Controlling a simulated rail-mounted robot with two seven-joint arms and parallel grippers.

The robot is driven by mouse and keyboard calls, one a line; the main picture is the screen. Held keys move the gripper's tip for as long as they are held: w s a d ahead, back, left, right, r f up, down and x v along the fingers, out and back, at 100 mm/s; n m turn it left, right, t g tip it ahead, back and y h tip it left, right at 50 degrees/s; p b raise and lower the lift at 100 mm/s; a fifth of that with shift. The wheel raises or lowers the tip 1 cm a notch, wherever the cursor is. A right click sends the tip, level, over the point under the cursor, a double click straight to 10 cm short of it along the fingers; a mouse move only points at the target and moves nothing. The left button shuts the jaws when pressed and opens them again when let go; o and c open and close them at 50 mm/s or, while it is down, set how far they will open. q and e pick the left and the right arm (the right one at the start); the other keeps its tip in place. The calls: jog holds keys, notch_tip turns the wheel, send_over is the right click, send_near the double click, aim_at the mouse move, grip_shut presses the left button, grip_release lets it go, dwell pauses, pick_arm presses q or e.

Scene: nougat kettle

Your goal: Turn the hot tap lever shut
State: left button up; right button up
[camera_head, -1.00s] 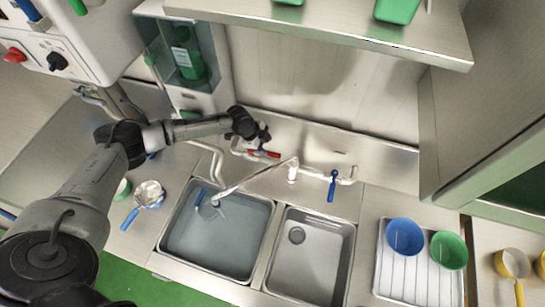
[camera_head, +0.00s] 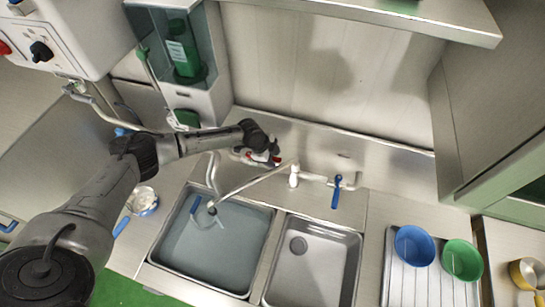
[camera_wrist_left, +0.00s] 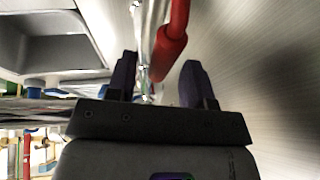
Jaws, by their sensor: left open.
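The red hot tap lever (camera_head: 264,159) is on the wall-side tap pipe behind the sinks, partly hidden by my gripper in the head view. In the left wrist view the red lever (camera_wrist_left: 174,32) comes down from the top, with its end near the gap between my fingertips. My left gripper (camera_head: 274,155) is at the lever; in the left wrist view its dark fingers (camera_wrist_left: 158,72) are apart, with nothing clamped. I cannot tell whether a finger touches the lever. My right gripper is not in view.
A blue lever (camera_head: 337,190) is on the right of the same tap. The spout (camera_head: 243,185) reaches over the left basin (camera_head: 160,252), which holds water. The right basin (camera_head: 318,278) looks empty. A soap dispenser (camera_head: 205,98) stands behind my arm. Blue and green bowls (camera_head: 414,246) stand at right.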

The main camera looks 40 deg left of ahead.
pick_arm(q)
jog(key=shift+c, duration=0.3)
grip_shut()
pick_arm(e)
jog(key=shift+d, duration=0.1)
